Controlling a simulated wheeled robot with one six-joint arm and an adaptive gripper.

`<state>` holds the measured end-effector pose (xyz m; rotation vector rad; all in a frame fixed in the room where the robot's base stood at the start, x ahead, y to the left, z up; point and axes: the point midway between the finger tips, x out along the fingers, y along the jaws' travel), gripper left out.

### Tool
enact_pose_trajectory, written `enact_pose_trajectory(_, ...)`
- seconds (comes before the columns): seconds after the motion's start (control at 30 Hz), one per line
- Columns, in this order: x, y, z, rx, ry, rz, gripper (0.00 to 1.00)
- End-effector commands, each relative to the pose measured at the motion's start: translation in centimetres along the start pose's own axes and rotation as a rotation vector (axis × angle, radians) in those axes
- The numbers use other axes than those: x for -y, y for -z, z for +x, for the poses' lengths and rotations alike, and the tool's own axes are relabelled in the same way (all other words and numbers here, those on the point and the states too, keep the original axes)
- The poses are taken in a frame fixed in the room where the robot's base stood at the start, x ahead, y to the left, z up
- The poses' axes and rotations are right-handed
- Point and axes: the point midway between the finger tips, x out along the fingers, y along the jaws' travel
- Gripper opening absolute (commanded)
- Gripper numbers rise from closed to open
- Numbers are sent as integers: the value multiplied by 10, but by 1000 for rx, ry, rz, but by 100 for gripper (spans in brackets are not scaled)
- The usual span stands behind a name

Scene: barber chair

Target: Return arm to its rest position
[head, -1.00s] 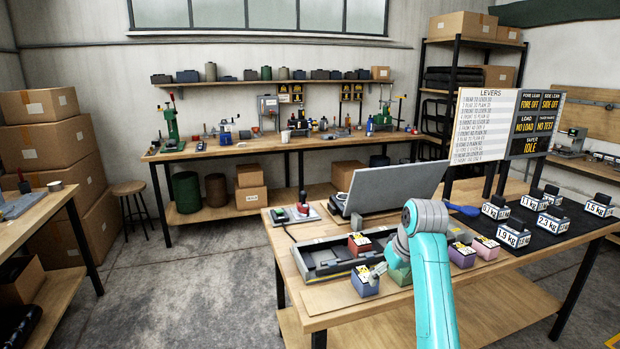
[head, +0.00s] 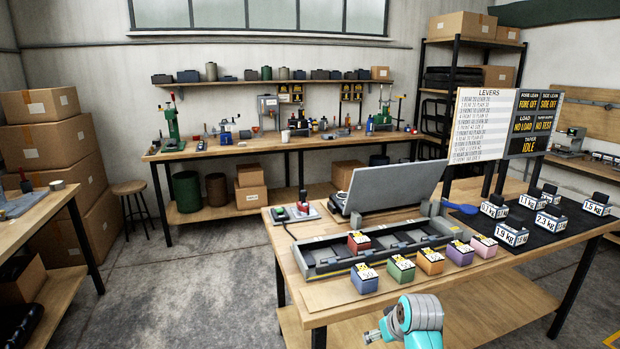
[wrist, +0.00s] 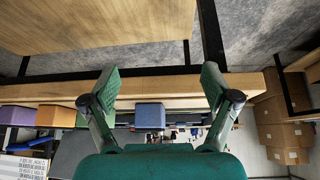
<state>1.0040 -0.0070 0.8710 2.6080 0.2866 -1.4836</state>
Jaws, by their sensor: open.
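My gripper shows in the wrist view (wrist: 158,85) with its two fingers spread wide and nothing between them. In the head view my teal and grey arm (head: 415,318) is low at the front edge of the workbench (head: 330,312); the fingers are mostly hidden there. Beyond the gripper stand a blue block (head: 364,279), a green block (head: 401,270), an orange block (head: 431,262), a purple block (head: 460,254) and a pink block (head: 484,246) in a row. A red block (head: 358,243) sits at the long dark tray (head: 318,262). My gripper touches none of them.
A grey panel (head: 398,188) stands behind the tray. Labelled weights (head: 550,219) sit on a black mat at the right, beneath the levers board (head: 484,124). Another bench (head: 290,143) runs along the wall. The floor (head: 215,270) at the left is open.

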Motion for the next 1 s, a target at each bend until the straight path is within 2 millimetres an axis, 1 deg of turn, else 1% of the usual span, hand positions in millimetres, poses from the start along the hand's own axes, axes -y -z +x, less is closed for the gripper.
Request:
enact_pose_trajectory(0.03,5,-23,13,-11,-5,8,87)
enact_pose_trajectory(0.2,16,-81,39,-72,-28,34,87)
enact_pose_trajectory(0.27,21,-102,45,-94,-36,43,87)
enact_pose_trajectory(0.3,23,-116,48,-109,-41,48,87)
enact_pose_trajectory(0.47,35,-171,54,-167,-64,69,87)
enact_pose_trajectory(0.5,38,-185,55,-182,-69,74,87)
enact_pose_trajectory(0.57,43,-205,53,-203,-77,81,87)
enact_pose_trajectory(0.6,46,-218,52,-218,-82,85,87)
enact_pose_trajectory(0.73,57,-260,42,-266,-97,99,87)
enact_pose_trajectory(0.77,59,-269,39,-278,-101,102,87)
enact_pose_trajectory(0.8,62,-282,35,-291,-105,105,87)
enact_pose_trajectory(0.87,67,-299,26,-314,-112,110,87)
enact_pose_trajectory(1.0,78,-339,3,-366,-127,121,87)
